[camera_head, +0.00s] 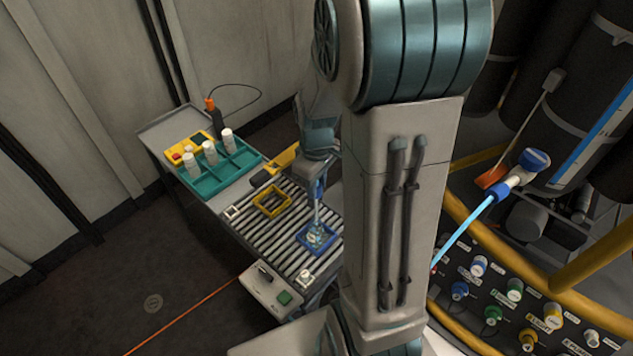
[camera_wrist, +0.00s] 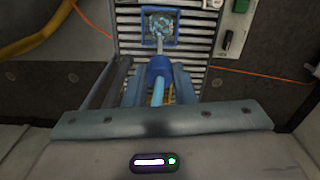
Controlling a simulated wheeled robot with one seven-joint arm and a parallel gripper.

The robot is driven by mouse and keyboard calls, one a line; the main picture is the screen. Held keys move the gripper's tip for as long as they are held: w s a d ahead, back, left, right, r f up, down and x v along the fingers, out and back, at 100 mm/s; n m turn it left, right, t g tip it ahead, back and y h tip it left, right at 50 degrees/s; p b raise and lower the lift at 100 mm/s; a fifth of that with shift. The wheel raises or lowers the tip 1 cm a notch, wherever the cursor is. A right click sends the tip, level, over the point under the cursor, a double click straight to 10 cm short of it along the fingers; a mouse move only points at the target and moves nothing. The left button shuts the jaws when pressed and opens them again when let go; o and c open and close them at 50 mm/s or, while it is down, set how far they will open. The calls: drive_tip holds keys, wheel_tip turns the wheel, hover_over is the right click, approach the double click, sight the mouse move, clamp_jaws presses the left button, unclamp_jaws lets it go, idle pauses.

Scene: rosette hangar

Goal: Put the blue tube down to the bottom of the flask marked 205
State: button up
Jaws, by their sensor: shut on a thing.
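My gripper (camera_head: 319,180) is shut on the blue tube above the roller bench. In the wrist view, the tube's dark blue sleeve (camera_wrist: 158,68) sits between the fingers (camera_wrist: 158,84), with a light blue length (camera_wrist: 159,93) behind it. A thin pale end points at a clear, bluish flask (camera_wrist: 160,24). In the head view the flask (camera_head: 317,234) stands inside a blue square frame (camera_head: 304,239), with the thin end of the tube (camera_head: 317,209) directly above. I cannot tell whether the tip is inside its mouth. No 205 marking is legible.
A yellow frame (camera_head: 272,203) lies empty on the rollers (camera_head: 283,232). A teal rack (camera_head: 238,168) holds several white bottles. A control box with a green button (camera_head: 284,298) is at the bench's front. A connector panel (camera_head: 500,300), yellow rail and blue-capped valve (camera_head: 534,160) are right.

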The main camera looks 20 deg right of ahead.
drive_tip(key=shift+f, duration=0.15)
drive_tip(key=shift+f+b, duration=1.55)
drive_tip(key=shift+f, duration=0.3)
drive_tip(key=shift+f+b, duration=1.7)
drive_tip(key=shift+f, duration=0.4)
